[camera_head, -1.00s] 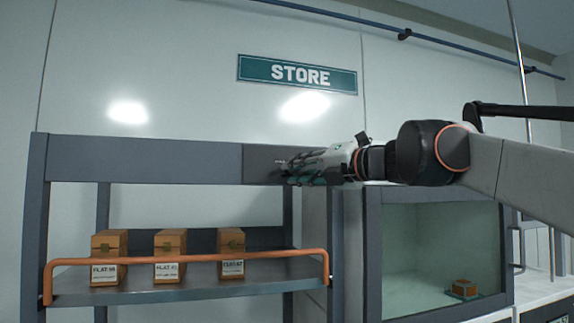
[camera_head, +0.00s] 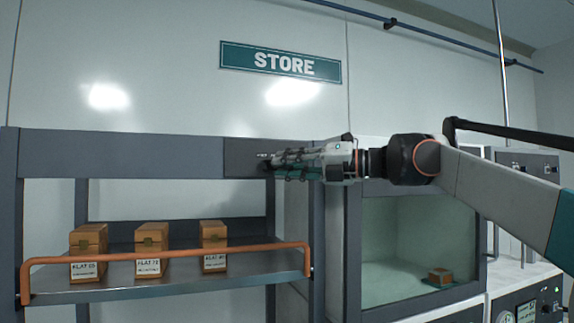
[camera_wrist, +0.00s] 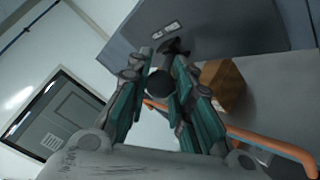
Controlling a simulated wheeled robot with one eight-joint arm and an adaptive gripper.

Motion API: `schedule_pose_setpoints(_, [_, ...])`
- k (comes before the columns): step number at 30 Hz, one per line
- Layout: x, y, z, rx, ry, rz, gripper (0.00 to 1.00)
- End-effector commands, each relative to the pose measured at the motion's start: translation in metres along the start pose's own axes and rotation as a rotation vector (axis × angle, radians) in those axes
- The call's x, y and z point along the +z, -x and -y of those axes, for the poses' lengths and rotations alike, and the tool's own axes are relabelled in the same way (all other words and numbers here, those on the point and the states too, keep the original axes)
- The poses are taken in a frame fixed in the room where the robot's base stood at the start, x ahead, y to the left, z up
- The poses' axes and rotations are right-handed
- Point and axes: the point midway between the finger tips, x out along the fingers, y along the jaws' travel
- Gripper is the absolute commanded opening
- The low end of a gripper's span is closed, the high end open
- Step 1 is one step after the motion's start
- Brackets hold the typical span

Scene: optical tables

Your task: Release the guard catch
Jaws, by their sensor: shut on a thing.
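The orange guard bar (camera_head: 165,253) runs across the front of the rack shelf; it also shows in the wrist view (camera_wrist: 270,144). A dark panel (camera_head: 243,152) sits at the right end of the rack's top beam. My gripper (camera_head: 270,164) reaches in from the right at this panel, its fingers level. In the wrist view my gripper (camera_wrist: 162,62) is shut on a dark round knob (camera_wrist: 160,84), which sits between the teal-padded fingers. A dark fitting (camera_wrist: 176,47) shows on the panel just beyond the fingertips. How the knob joins the panel is hidden.
Three labelled brown boxes (camera_head: 151,240) stand on the shelf (camera_head: 190,283) behind the bar. A glass-fronted cabinet (camera_head: 395,250) right of the rack holds a small orange-brown block (camera_head: 440,276). A STORE sign (camera_head: 281,62) hangs above.

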Motion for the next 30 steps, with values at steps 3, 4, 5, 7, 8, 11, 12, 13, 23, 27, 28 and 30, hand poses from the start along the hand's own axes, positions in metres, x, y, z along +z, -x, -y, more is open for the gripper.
schedule_pose_setpoints(3, [0.000,0.000,0.000,-0.001,0.000,0.001,0.00])
schedule_pose_setpoints(4, [0.000,0.000,0.000,-0.001,0.000,0.001,0.00])
schedule_pose_setpoints(5, [0.000,0.000,0.000,-0.001,0.000,0.001,0.25])
schedule_pose_setpoints(7, [0.000,0.000,0.000,-0.001,0.000,0.001,0.41])
schedule_pose_setpoints(8, [0.000,0.000,0.000,-0.001,0.000,0.001,0.42])
schedule_pose_setpoints(11, [0.000,0.000,0.000,-0.001,0.000,0.001,0.42])
schedule_pose_setpoints(12, [0.000,0.000,0.000,-0.001,0.000,0.001,0.42])
schedule_pose_setpoints(13, [0.000,0.000,0.000,-0.001,0.000,0.001,0.42])
schedule_pose_setpoints(23, [0.001,0.018,0.001,-0.002,0.000,0.004,0.42])
schedule_pose_setpoints(27, [0.001,0.045,0.001,-0.003,0.000,0.005,0.42])
schedule_pose_setpoints(28, [0.001,0.052,0.001,-0.004,0.000,0.005,0.42])
schedule_pose_setpoints(30, [0.001,0.066,0.001,-0.004,0.000,0.005,0.42])
